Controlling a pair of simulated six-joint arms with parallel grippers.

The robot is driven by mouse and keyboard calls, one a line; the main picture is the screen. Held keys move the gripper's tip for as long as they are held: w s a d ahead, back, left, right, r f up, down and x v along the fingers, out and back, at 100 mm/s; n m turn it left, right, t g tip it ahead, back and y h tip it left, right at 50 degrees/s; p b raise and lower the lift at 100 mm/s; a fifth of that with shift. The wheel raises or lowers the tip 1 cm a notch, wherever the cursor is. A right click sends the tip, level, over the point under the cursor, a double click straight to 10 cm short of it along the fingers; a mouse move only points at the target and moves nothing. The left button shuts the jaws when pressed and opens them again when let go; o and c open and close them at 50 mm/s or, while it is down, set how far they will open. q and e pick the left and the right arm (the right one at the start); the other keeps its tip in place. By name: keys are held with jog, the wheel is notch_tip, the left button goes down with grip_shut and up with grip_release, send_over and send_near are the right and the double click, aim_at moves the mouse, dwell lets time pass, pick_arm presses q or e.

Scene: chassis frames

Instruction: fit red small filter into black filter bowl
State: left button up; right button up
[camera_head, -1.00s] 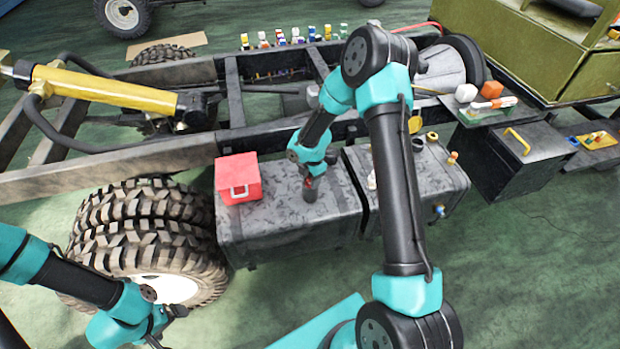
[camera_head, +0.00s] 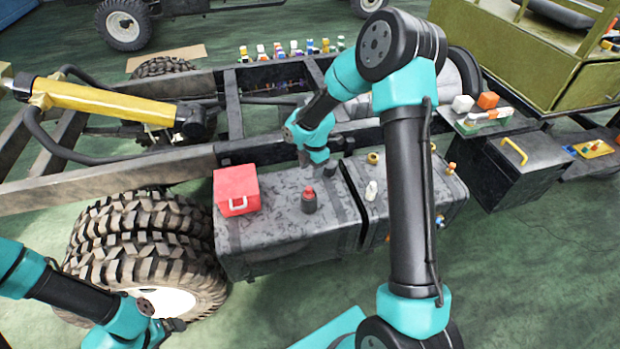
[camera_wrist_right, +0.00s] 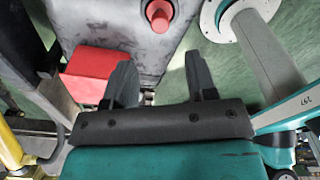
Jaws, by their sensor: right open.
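The black filter bowl (camera_head: 309,206) stands upright on top of the grey tank, right of the red box. The red small filter (camera_head: 309,191) sits upright at its top and sticks up above the rim; how deep it sits I cannot tell. In the right wrist view the red filter (camera_wrist_right: 160,14) shows at the top edge, beyond my fingers. My right gripper (camera_head: 316,165) is open and empty, behind and above the filter and apart from it. It shows in the wrist view too (camera_wrist_right: 158,82). My left gripper (camera_head: 172,327) is low by the tyre, its jaws unclear.
A red box (camera_head: 236,190) with a handle stands on the grey tank (camera_head: 270,240). A small white part (camera_head: 371,191) and brass fittings (camera_head: 373,158) are on the tank beside it. The chassis rail (camera_head: 200,155) runs behind. Large tyres (camera_head: 140,235) stand at left.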

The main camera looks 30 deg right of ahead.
jog(key=shift+r, duration=0.85)
jog(key=s+a+f+m, duration=0.4)
jog(key=s+f+m, duration=0.1)
jog(key=s+m, duration=0.2)
jog(key=s+a+f+m+y, duration=0.1)
jog(key=s+a+f+m, duration=0.4)
jog(key=s+f+m, duration=0.1)
jog(key=s+a+f+m+t+y, duration=0.1)
jog(key=s+a+f+m, duration=0.3)
jog(key=s+f+m, duration=0.2)
jog(key=s+m, duration=0.2)
jog(key=m, duration=0.1)
jog(key=shift+s+a, duration=0.25)
jog(key=shift+a, duration=0.05)
